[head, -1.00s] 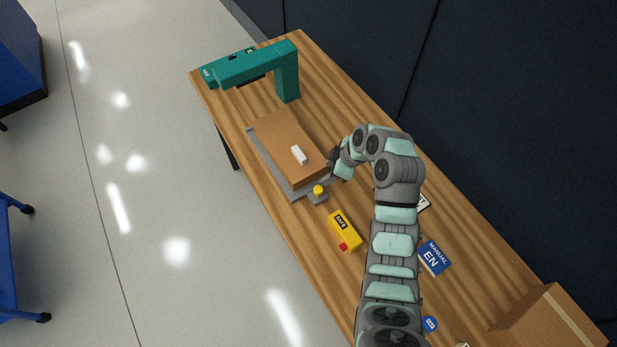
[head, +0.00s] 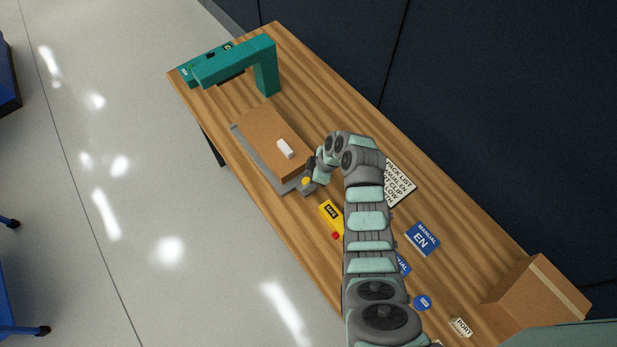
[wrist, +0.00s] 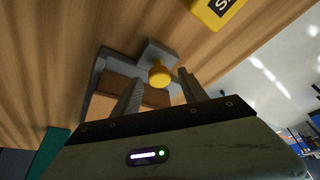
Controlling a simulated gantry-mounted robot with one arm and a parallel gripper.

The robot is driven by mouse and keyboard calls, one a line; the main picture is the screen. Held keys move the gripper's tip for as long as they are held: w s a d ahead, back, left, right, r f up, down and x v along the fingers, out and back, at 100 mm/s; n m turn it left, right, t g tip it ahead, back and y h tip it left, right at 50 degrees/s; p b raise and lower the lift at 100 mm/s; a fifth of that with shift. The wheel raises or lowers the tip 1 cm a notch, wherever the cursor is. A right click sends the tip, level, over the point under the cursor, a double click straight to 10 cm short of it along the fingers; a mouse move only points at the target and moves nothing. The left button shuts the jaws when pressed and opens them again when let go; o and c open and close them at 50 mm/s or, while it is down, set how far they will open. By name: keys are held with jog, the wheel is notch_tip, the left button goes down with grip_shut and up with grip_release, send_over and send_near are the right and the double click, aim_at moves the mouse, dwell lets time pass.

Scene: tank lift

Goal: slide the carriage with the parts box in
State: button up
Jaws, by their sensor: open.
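The carriage (head: 244,146) is a flat grey plate on the wooden table, with the brown parts box (head: 262,128) lying on it. A small white block (head: 285,149) lies on the box top. A yellow knob (head: 305,181) stands on a grey block at the carriage's near end. My gripper (head: 311,175) is at this near end, close to the knob. In the wrist view the knob (wrist: 159,73) appears between the two spread fingers. The fingers are open; whether they touch the knob cannot be told. Part of the carriage is hidden behind the fingers there.
A teal arch (head: 266,72) stands at the table's far end, beyond the carriage. A yellow box (head: 331,216) with a red button sits near the knob. A pack list (head: 398,184), a blue manual (head: 422,238) and a cardboard box (head: 540,290) lie along the right side.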

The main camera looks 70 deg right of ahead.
jog(key=shift+f, duration=0.15)
jog(key=shift+w, duration=0.1)
grip_shut()
dwell(0.4)
dwell(0.9)
